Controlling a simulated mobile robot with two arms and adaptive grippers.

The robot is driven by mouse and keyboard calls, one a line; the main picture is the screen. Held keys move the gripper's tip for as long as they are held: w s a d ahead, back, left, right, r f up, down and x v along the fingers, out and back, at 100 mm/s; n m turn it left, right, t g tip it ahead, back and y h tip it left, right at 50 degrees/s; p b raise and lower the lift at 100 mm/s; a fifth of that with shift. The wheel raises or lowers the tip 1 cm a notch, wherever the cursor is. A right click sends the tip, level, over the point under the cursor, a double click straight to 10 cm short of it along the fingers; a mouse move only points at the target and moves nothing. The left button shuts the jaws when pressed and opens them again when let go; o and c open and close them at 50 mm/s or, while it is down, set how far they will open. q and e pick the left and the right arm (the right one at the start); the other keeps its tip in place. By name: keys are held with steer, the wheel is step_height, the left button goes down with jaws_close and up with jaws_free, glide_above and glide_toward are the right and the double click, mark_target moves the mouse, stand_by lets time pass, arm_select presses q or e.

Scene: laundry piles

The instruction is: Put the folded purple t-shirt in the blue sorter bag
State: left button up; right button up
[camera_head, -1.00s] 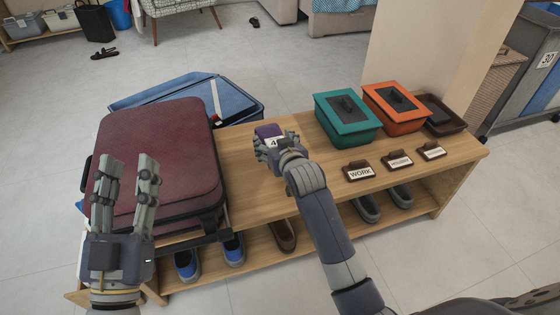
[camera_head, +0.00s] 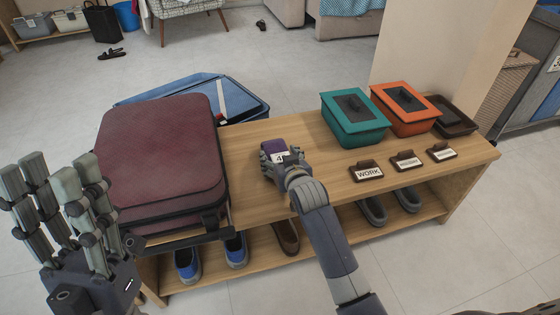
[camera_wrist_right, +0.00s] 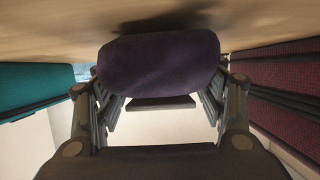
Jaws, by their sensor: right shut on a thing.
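The folded purple t-shirt (camera_head: 273,146) shows as a small dark purple bundle with a white tag reading "4", its other characters hidden by my fingers. It is at the middle of the wooden bench. My right gripper (camera_head: 282,160) is shut on it. In the right wrist view the purple cloth (camera_wrist_right: 160,60) lies between the fingers, close to the wood surface; I cannot tell whether it touches. My left gripper (camera_head: 45,172) is open and empty at the lower left, in front of the suitcase. A blue-grey sorter bag (camera_head: 535,85) is partly cut off at the upper right.
A maroon suitcase (camera_head: 160,150) fills the bench's left end. Teal (camera_head: 355,128) and orange (camera_head: 405,112) lidded boxes and a brown tray (camera_head: 450,122) stand at its right, behind several label signs. Shoes (camera_head: 187,264) sit on the lower shelf. An open blue case (camera_head: 235,105) lies behind.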

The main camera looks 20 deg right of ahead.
steer(key=shift+f, duration=0.1)
stand_by(0.3)
steer(key=o, duration=1.2)
steer(key=shift+f, duration=0.15)
steer(key=shift+c, duration=0.2)
